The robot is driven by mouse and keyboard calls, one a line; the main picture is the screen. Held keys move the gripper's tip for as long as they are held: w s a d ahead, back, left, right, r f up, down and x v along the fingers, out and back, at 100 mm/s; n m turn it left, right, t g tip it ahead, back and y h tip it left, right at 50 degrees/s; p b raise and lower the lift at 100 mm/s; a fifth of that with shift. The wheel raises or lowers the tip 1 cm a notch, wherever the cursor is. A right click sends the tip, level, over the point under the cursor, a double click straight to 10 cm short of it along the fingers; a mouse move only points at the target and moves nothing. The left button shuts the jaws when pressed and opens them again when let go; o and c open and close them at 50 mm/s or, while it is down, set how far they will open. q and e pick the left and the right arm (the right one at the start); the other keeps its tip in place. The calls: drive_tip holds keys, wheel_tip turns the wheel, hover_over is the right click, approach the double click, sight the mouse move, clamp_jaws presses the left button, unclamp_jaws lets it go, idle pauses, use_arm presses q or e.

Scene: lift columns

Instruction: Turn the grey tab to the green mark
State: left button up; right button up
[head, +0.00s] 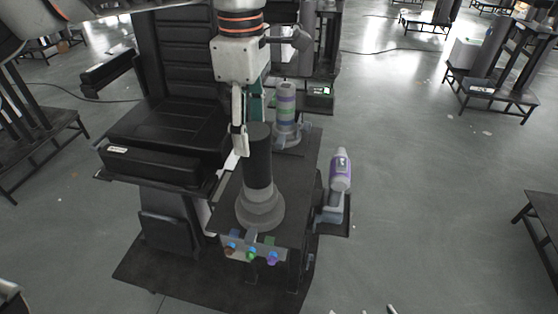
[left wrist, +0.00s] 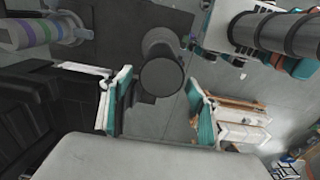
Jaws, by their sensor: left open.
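A black upright cylinder (head: 258,155) stands on a round stepped grey base (head: 260,211) on a dark stand. What looks like a small grey tab (head: 251,239) points from the base towards the front edge. My left gripper (head: 247,135) points down beside the cylinder top. In the left wrist view its open teal-lined fingers (left wrist: 160,108) sit apart, with the cylinder top (left wrist: 161,77) just beyond the gap.
A white and purple bottle (head: 340,170) stands on a side holder at right. A black padded block (head: 150,165) is at left. Open floor (head: 430,200) lies to the right.

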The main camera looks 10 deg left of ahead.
sight(257, 159)
use_arm(q)
drive_tip(key=shift+d, duration=0.5)
drive_tip(key=shift+d+f, duration=0.1)
drive_tip(key=shift+f, duration=0.15)
wheel_tip(257, 159, down, 7)
drive_tip(key=shift+f, duration=0.2)
use_arm(e)
drive_tip(key=shift+d+r, duration=0.2)
drive_tip(key=shift+d, duration=0.1)
